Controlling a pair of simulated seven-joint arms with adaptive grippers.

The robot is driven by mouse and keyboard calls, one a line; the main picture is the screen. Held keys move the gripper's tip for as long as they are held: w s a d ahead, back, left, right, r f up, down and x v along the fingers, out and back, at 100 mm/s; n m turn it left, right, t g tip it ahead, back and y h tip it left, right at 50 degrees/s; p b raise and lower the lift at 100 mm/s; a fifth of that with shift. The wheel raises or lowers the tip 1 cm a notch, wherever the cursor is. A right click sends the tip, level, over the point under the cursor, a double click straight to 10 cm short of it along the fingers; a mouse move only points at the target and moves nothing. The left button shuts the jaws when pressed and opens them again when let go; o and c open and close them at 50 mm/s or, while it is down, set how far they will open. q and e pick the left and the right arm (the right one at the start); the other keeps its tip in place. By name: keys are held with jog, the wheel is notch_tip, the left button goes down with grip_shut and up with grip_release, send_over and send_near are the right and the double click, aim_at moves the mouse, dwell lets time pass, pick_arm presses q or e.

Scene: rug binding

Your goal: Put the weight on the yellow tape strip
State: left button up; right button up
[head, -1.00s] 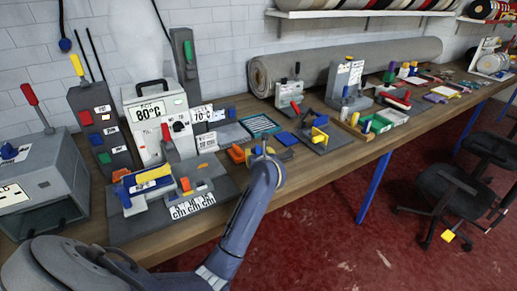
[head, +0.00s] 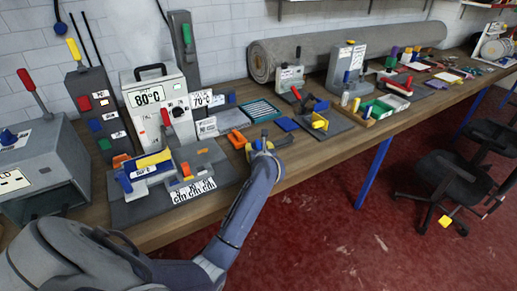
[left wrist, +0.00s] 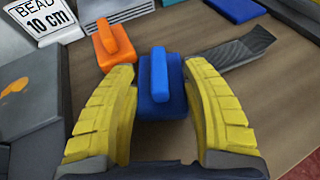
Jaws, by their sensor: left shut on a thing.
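A blue weight (left wrist: 160,98) with a lighter blue upright handle stands on the wooden bench in the left wrist view. My left gripper (left wrist: 162,120) has its yellow ribbed fingers on either side of this weight, shut on it. In the head view my left gripper (head: 262,148) is at the bench's front edge, and the arm hides most of the weight. An orange weight (left wrist: 113,48) with a similar handle sits just to its left. A yellow strip (head: 153,160) lies on the grey fixture at left; I cannot tell if it is tape. My right gripper is not in view.
A dark grey strip (left wrist: 235,45) lies right of the blue weight. A flat blue block (head: 287,124) is behind it. The grey fixture (head: 128,212) and an 80°C box (head: 150,95) stand to the left. A grey carpet roll (head: 320,57) lies at the back.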

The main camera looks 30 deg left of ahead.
pick_arm(q)
jog(key=o, duration=1.5)
jog(key=shift+f, duration=0.1)
jog(key=shift+o, duration=0.2)
jog(key=v, duration=1.1)
jog(key=shift+s+d+r, duration=0.1)
jog(key=shift+s+r, duration=0.05)
jog(key=shift+r, duration=0.05)
jog(key=shift+o, duration=0.7)
jog(key=shift+s+d+r, duration=0.15)
jog(key=shift+s+d, duration=0.05)
jog(key=shift+s, duration=0.05)
